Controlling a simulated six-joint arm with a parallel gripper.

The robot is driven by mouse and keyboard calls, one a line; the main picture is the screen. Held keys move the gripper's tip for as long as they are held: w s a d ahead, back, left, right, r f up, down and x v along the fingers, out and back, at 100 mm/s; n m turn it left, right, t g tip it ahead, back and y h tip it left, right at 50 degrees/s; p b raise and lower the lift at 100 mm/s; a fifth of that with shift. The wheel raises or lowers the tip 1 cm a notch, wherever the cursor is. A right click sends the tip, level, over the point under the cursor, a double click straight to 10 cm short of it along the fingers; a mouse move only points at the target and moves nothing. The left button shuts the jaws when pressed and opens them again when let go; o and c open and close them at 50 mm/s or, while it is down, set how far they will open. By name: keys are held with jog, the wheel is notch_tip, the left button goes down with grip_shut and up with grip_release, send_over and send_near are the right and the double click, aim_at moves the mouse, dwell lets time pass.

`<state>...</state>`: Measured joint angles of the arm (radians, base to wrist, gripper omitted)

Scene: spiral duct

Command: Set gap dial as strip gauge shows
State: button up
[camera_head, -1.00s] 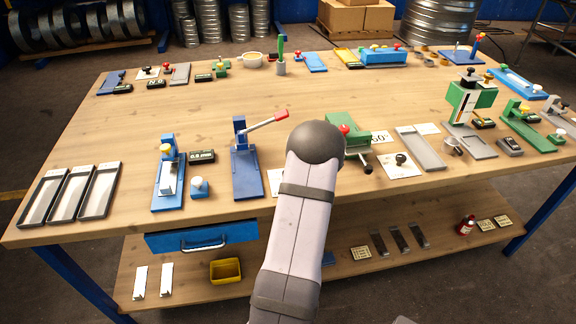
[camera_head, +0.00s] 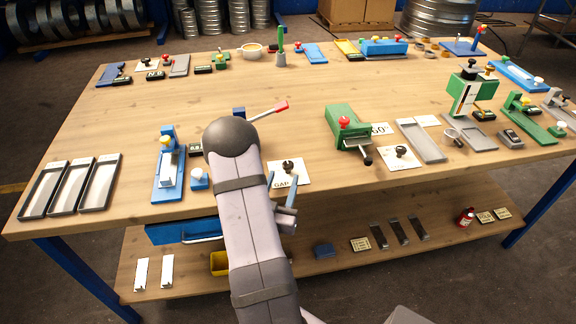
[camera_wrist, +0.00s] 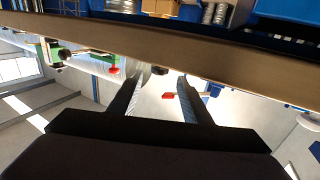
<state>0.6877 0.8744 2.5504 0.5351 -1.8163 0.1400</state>
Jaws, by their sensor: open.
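The gap dial is a black knob (camera_head: 288,166) on a white card marked GAP (camera_head: 290,178) near the bench's front edge. My gripper (camera_head: 282,178) is at the front edge, before the card, and partly covers it. In the wrist view my gripper (camera_wrist: 157,88) is open and empty, with a dark knob (camera_wrist: 160,71) showing between the fingertips. The knob's pointer setting is too small to read. A green stand (camera_head: 468,94) at the right has a white face with a coloured strip; I cannot tell whether it is the strip gauge.
A blue lever fixture with a red-tipped handle (camera_head: 279,107) is partly hidden behind my arm. A green clamp (camera_head: 346,127) stands right of the card, with another knobbed white card (camera_head: 402,158) beyond it. Grey trays (camera_head: 70,186) lie at left. The middle of the bench (camera_head: 230,92) is clear.

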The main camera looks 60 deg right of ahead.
aim_at(287, 169)
jog(key=shift+p+x, duration=1.1)
jog(key=shift+x, duration=2.5)
jog(key=c, duration=1)
